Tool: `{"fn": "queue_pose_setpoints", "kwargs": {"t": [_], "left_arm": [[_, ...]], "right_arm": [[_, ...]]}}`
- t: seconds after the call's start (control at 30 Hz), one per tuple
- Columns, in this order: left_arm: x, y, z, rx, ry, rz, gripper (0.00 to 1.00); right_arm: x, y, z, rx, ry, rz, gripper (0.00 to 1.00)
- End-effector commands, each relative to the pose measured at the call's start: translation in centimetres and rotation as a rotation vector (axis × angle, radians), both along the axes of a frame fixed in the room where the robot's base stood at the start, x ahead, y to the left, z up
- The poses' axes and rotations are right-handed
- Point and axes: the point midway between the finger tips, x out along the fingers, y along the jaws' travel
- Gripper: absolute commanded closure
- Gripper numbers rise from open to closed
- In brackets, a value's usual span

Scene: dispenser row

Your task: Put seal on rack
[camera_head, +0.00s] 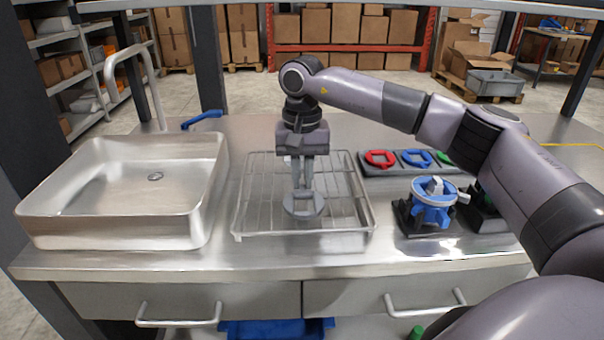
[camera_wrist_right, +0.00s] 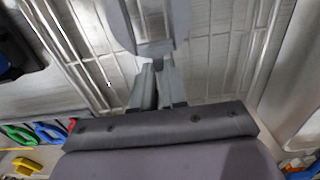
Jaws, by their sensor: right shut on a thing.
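The seal (camera_head: 303,206) is a grey, round, flat piece, and it also shows in the right wrist view at the top (camera_wrist_right: 180,22). My right gripper (camera_head: 303,186) points down and is shut on it, its fingers (camera_wrist_right: 158,70) closed at the seal's near edge. The wire rack (camera_head: 240,234) lies on the steel counter. The seal is over the middle of the rack; I cannot tell whether it touches the wires. The gripper hides part of the rack behind it. My left gripper is not in view.
A steel sink (camera_head: 120,235) stands left of the rack. Right of it are a dark holder with red (camera_head: 381,158), blue (camera_head: 417,158) and green rings, and a blue round device (camera_head: 433,207) on a black base. The counter's front strip is clear.

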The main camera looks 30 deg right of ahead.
Motion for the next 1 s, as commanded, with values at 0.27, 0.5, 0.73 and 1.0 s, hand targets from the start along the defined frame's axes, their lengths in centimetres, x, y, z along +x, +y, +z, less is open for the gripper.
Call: {"fn": "queue_pose_setpoints", "kwargs": {"t": [0.27,0.5,0.73,1.0], "left_arm": [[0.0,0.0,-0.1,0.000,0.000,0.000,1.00],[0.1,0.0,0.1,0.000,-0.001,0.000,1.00],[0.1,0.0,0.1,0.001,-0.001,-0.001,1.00],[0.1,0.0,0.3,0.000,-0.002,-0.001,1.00]], "right_arm": [[0.0,0.0,-0.2,0.000,0.000,0.001,0.62],[0.0,0.0,0.1,0.000,-0.001,0.001,0.62],[0.1,0.1,3.5,0.001,-0.006,0.001,0.62],[0.2,0.0,9.2,0.002,-0.004,0.001,0.62]]}}
